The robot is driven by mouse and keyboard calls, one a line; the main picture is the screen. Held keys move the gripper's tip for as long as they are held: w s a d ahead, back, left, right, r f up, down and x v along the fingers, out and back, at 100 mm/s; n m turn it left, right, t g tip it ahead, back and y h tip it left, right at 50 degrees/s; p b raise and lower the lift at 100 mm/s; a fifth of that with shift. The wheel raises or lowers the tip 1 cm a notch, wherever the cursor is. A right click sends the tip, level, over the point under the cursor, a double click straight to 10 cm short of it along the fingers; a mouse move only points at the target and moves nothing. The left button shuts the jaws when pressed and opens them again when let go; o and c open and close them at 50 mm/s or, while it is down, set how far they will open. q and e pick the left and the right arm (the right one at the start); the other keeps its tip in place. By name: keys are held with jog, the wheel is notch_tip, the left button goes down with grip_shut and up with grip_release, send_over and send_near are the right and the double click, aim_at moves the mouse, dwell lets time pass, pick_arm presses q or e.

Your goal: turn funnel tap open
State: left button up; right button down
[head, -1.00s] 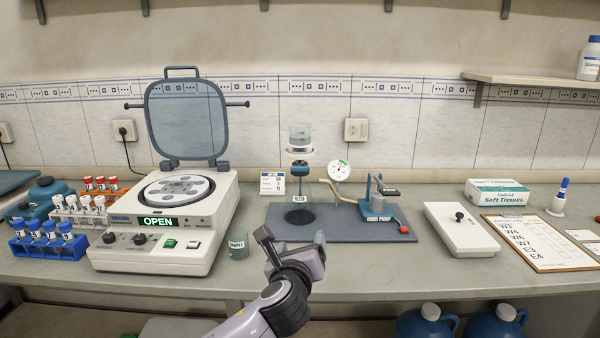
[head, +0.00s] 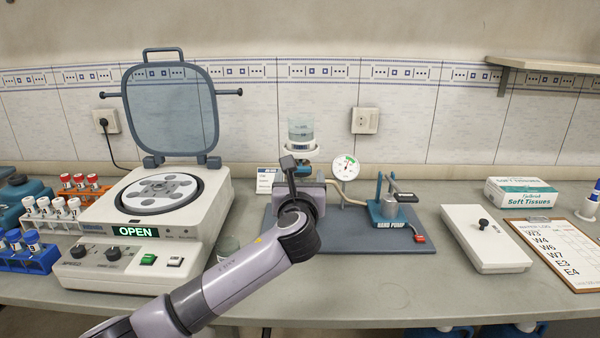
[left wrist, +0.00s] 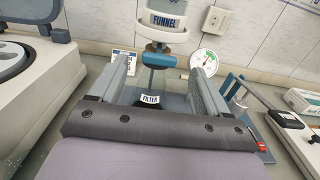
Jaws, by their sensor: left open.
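The funnel (head: 300,130) is a clear cup in a white ring holder above the blue-grey mat (head: 375,238). It also shows in the left wrist view, labelled FUNNEL (left wrist: 163,20). Below it is a blue fitting, the likely tap (left wrist: 158,60); which way its handle points I cannot tell. My left gripper (head: 308,182) is in front of the funnel stand. In the left wrist view its open fingers (left wrist: 160,70) stand on either side of the fitting, apart from it, with nothing held. A FILTER label (left wrist: 150,98) shows lower between them. My gripper hides the stand's lower part in the head view.
A dial gauge (head: 346,167) and the blue hand pump (head: 389,211) stand close to the funnel's right. The centrifuge (head: 140,260), lid up, is at left. A white balance-like box (head: 487,245) is farther right.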

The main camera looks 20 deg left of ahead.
aim_at(300, 169)
pick_arm(q)
jog(key=shift+x, duration=1.7)
jog(key=c, duration=1.1)
